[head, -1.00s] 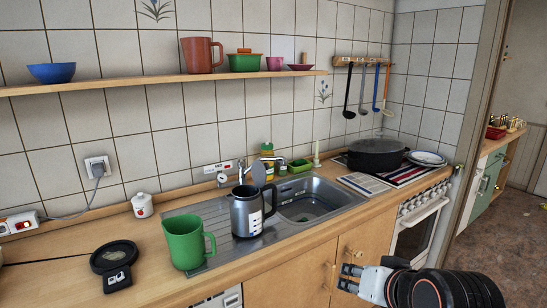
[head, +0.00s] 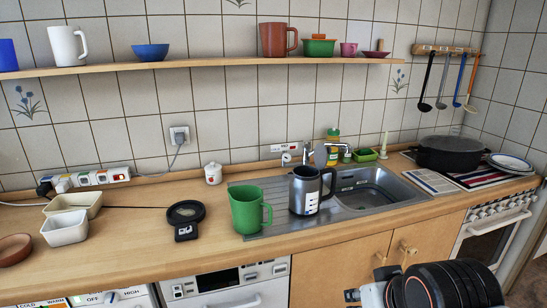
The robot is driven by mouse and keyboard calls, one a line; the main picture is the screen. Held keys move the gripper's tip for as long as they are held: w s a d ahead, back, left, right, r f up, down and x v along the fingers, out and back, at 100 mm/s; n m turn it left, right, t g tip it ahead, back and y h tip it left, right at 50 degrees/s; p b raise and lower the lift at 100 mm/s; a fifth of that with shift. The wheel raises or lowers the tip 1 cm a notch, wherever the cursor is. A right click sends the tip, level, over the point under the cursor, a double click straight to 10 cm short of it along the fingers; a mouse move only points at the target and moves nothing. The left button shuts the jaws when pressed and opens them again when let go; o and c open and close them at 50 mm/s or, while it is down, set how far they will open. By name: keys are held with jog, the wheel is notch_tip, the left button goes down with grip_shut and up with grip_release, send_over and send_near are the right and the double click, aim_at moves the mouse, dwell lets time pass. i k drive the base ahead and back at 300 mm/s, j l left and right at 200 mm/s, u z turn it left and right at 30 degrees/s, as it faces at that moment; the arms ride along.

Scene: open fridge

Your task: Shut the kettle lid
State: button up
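The grey metal kettle (head: 304,192) stands upright on the ribbed drainboard of the sink, with its dark handle to the right. Its round lid (head: 321,155) is raised, standing up above the kettle's rim at the back. My gripper (head: 352,296) is low in the picture, below and to the right of the kettle and well apart from it. Only a small part of the gripper shows at the bottom edge, and my arm hides some of it, so its opening is unclear.
A green mug (head: 247,211) stands just left of the kettle. The sink basin (head: 366,193) and tap (head: 304,152) are to its right and behind. A black round device (head: 186,214) lies further left. A shelf (head: 210,66) runs above. The counter front edge lies between my gripper and the kettle.

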aim_at(321, 152)
jog(key=i+l+u, duration=0.15)
jog(key=l+u, duration=0.3)
jog(key=l, duration=0.15)
jog(key=i+l+u, duration=0.1)
jog(key=l+u, duration=0.35)
jog(key=l, duration=0.15)
jog(key=l+u, duration=0.45)
jog(key=l, duration=0.7)
jog(key=k+l, duration=0.15)
jog(key=l, duration=0.9)
jog(key=k+u, duration=0.05)
